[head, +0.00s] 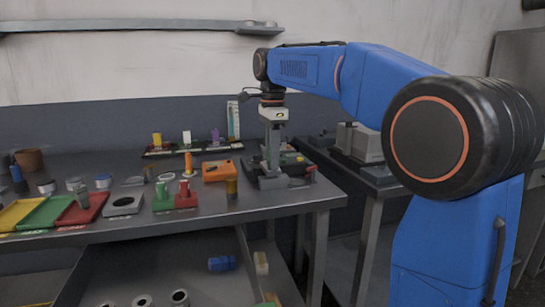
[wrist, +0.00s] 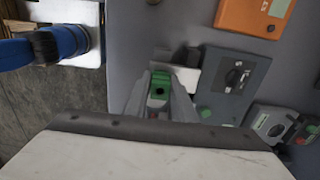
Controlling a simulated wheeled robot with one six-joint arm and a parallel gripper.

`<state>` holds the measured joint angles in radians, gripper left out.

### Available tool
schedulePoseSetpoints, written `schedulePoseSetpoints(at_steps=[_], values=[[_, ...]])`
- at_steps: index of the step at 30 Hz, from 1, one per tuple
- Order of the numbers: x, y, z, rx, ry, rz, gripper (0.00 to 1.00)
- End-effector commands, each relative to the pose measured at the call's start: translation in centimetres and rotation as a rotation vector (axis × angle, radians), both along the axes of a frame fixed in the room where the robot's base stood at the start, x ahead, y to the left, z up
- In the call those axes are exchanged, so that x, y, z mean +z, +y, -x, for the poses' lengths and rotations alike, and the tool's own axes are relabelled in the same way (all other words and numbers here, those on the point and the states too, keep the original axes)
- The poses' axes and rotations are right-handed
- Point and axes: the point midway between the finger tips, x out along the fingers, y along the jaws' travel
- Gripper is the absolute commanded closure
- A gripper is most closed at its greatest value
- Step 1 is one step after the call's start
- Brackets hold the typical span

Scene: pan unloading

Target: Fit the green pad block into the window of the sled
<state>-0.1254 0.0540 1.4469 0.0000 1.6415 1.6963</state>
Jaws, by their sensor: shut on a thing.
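My gripper (head: 272,168) points down over the right end of the bench. In the wrist view its jaws (wrist: 160,95) are shut on the green pad block (wrist: 160,81), which shows a dark round hole on its face. The jaws hide the block's sides. In the head view the block is too small to make out in the jaws. A grey fixture (head: 270,183) stands right by the fingertips. I cannot tell whether it is the sled, and no window shows clearly. I cannot tell whether the block touches anything below.
An orange box (head: 218,171) stands left of my gripper; it also shows in the wrist view (wrist: 255,12).

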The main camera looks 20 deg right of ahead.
Motion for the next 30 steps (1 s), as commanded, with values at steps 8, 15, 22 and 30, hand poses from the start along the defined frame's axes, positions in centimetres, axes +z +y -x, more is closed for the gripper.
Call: schedulePoseSetpoints(at_steps=[8,15,22,30], values=[[-0.3,0.0,0.0,0.000,0.000,0.000,0.99],[-0.3,0.0,0.0,0.000,0.000,0.000,0.70],[-0.4,0.0,0.0,0.000,0.001,0.000,0.55],[0.6,-0.5,0.4,0.000,-0.001,0.000,0.55]])
